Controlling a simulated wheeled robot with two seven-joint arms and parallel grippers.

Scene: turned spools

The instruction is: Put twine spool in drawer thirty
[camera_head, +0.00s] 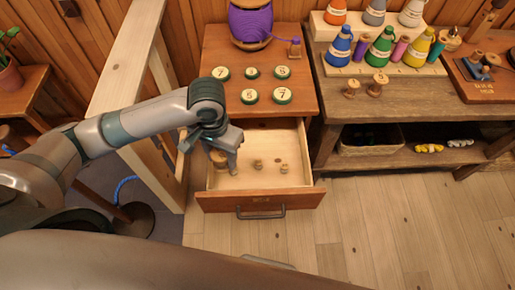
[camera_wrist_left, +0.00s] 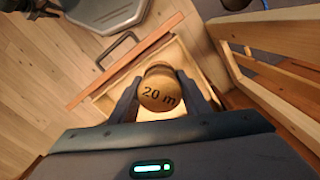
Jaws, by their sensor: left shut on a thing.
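My left gripper (camera_head: 227,158) is shut on a turned wooden spool (camera_head: 218,159). In the left wrist view the spool's round end (camera_wrist_left: 159,93) faces the camera and reads "20 m", with a finger on each side. No twine can be made out on it. The gripper and spool are over the left part of an open drawer (camera_head: 261,201). I cannot tell whether the spool touches the drawer floor. The small label on the drawer front is too blurred to read. My right gripper is not in view.
Small wooden pieces (camera_head: 258,165) stand in the drawer, right of the gripper. A wooden rail (camera_head: 126,62) runs left of the drawer. A workbench (camera_head: 420,98) stands right.

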